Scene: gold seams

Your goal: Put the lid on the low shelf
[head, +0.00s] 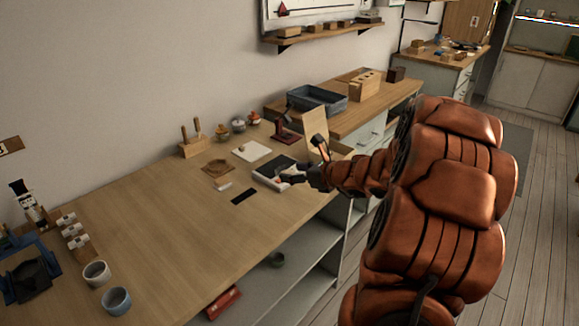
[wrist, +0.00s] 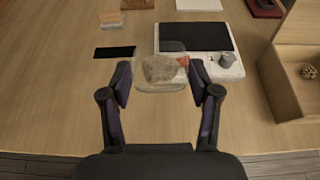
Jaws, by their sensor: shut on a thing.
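My gripper (wrist: 160,84) is shut on a pale, rounded piece with a brownish, mottled middle, which I take to be the lid (wrist: 160,70). It sits between the two fingertips, above the near edge of a white board with a dark pad (wrist: 198,37). Whether it touches the board I cannot tell. In the head view my gripper (head: 292,177) is over the right side of the wooden table (head: 150,205), and the lid is not clear there. The low shelf (head: 300,292) is a grey board under the table.
A red box (head: 222,302) is also under the table. An open wooden box (wrist: 290,85) stands right of my gripper. A black strip (wrist: 115,52) lies to the left. Two cups (head: 116,300) stand at the near left. The table's front edge lies between my gripper and the shelf.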

